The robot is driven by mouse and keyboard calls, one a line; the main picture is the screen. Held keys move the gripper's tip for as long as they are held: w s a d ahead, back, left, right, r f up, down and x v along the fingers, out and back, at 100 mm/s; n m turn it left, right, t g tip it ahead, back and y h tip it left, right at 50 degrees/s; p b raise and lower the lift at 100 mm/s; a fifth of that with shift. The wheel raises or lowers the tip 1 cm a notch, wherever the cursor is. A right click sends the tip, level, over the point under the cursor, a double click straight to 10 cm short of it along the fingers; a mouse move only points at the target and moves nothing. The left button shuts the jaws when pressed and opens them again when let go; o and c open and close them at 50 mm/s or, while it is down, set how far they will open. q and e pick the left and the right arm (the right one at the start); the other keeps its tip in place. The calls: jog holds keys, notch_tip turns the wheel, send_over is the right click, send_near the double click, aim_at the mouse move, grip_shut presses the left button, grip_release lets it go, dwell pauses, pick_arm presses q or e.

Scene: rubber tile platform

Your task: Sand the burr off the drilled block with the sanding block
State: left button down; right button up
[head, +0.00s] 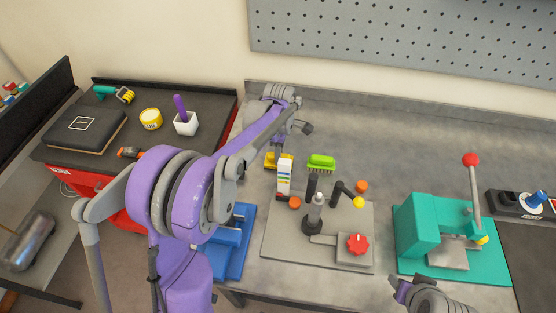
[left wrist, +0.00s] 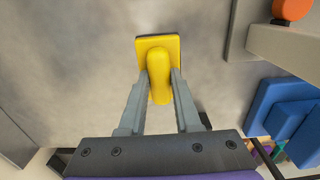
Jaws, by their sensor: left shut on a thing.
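My left gripper (head: 279,153) is shut on the handle of a yellow sanding block (head: 286,160), near the back left of the grey bench. In the left wrist view the fingers (left wrist: 160,82) close on both sides of the yellow handle, and the sanding block's flat base (left wrist: 144,47) is beyond them, over bare bench. I cannot make out the drilled block or its burr with certainty. My right gripper (head: 400,287) is at the bottom edge, right of middle, partly cut off; its jaws cannot be read.
A grey fixture plate (head: 282,250) carries posts and a red knob (head: 357,244). The back right bench is clear.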

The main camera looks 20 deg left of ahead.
pick_arm(q)
jog(key=shift+r+p, duration=1.35)
jog(key=shift+r, duration=2.05)
pick_arm(e)
jog(key=r, duration=0.1)
jog(key=w+r, duration=0.1)
jog(key=r, duration=0.2)
jog(key=shift+w, duration=0.4)
